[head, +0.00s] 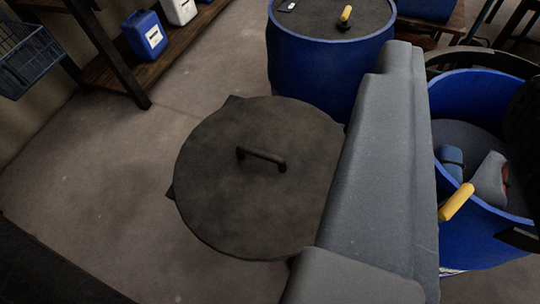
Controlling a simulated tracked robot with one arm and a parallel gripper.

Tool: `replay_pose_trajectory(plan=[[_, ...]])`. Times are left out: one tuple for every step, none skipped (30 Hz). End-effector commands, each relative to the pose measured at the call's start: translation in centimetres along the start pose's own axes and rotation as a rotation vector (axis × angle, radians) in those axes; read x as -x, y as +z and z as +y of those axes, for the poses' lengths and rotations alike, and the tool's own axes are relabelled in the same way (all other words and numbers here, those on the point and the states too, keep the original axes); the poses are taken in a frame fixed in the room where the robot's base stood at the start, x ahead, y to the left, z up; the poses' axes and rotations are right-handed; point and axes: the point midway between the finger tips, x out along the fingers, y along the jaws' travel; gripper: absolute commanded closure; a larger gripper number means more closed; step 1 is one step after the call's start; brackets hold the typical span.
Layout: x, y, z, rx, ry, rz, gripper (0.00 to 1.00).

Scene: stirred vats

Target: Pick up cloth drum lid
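A round, dark grey lid (225,195) with a dark bar handle (262,157) lies flat at the middle of the head view. Small dark points stick out from under its rim at the upper left and the left. I cannot tell what it rests on, and its right edge is hidden behind a large grey part of my arm. No fingers of my gripper can be made out, and nothing shows touching the lid's handle.
A closed blue drum (315,75) with a yellow-handled dark top stands behind the lid. An open blue drum (480,245) at the right holds blue and grey items and a yellow handle. A shelf with a blue jug (143,36) is at the upper left. Floor (95,165) left of the lid is clear.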

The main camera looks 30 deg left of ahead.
Motion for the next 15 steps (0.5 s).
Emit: replay_pose_trajectory(plan=[[0.0, 0.0, 0.0, 0.000, 0.000, 0.000, 0.72], [0.0, 0.0, 0.0, 0.000, 0.000, 0.000, 0.72], [0.0, 0.0, 0.0, 0.000, 0.000, 0.000, 0.72], [0.0, 0.0, 0.0, 0.000, 0.000, 0.000, 0.72], [0.0, 0.0, 0.0, 0.000, 0.000, 0.000, 0.72], [0.0, 0.0, 0.0, -0.001, -0.001, 0.000, 0.72], [-0.1, 0.0, -0.1, -0.004, -0.004, 0.001, 0.72], [-0.3, -0.1, -0.2, -0.010, -0.010, 0.002, 0.72], [-0.8, -0.1, -0.6, -0.025, -0.024, 0.006, 0.72], [-1.3, -0.2, -0.9, -0.041, -0.040, 0.011, 0.72], [-1.9, -0.2, -1.3, -0.063, -0.059, 0.015, 0.72], [-3.0, -0.1, -2.1, -0.102, -0.091, 0.020, 0.72], [-4.0, -0.1, -2.8, -0.138, -0.118, 0.028, 0.72], [-5.1, -0.1, -3.7, -0.180, -0.148, 0.033, 0.72], [-6.6, -0.1, -4.9, -0.245, -0.190, 0.046, 0.72]])
